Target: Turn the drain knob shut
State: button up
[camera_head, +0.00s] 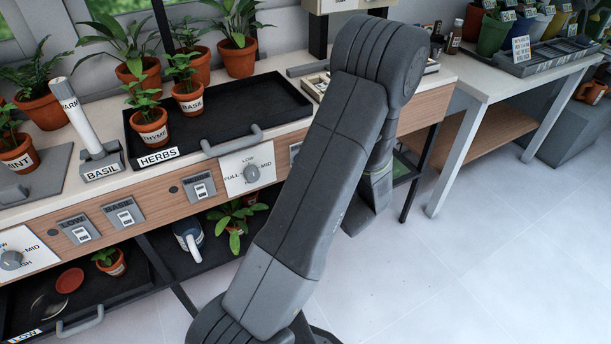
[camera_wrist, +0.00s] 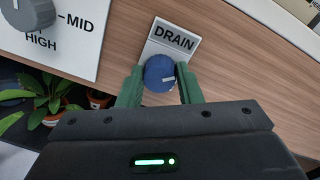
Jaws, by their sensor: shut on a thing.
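The drain knob (camera_wrist: 159,72) is blue and round, with a small pale mark near its right side. It sits at the lower end of a light plate (camera_wrist: 178,38) lettered DRAIN, on the wooden front panel. My gripper (camera_wrist: 160,75) has its two green fingers closed on the knob, one on each side, in the wrist view. In the head view my arm hides the drain knob and plate, and my gripper cannot be made out there.
A grey knob (camera_wrist: 30,12) on a white MID/HIGH panel is left of the drain plate; a leafy plant (camera_wrist: 52,98) is below it. In the head view, a black HERBS tray (camera_head: 272,97) holds potted plants above the panel. Open floor (camera_head: 470,270) lies to the right.

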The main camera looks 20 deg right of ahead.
jog(key=n+b, duration=0.5)
jog(key=b, duration=0.2)
jog(key=n+b, duration=0.4)
jog(key=b, duration=0.4)
jog(key=shift+a+f+n+h, duration=0.2)
jog(key=shift+n+h, duration=0.1)
jog(key=shift+n, duration=0.1)
jog(key=shift+r, duration=0.1)
jog(key=o, duration=1)
jog(key=shift+c, duration=0.2)
jog(key=s+d+p, duration=0.1)
jog(key=s+p, duration=0.1)
jog(key=s, duration=1.1)
jog(key=shift+s+r+p, duration=0.3)
jog(key=shift+s+r, duration=0.05)
jog(key=shift+s, duration=0.05)
jog(key=shift+d, duration=0.1)
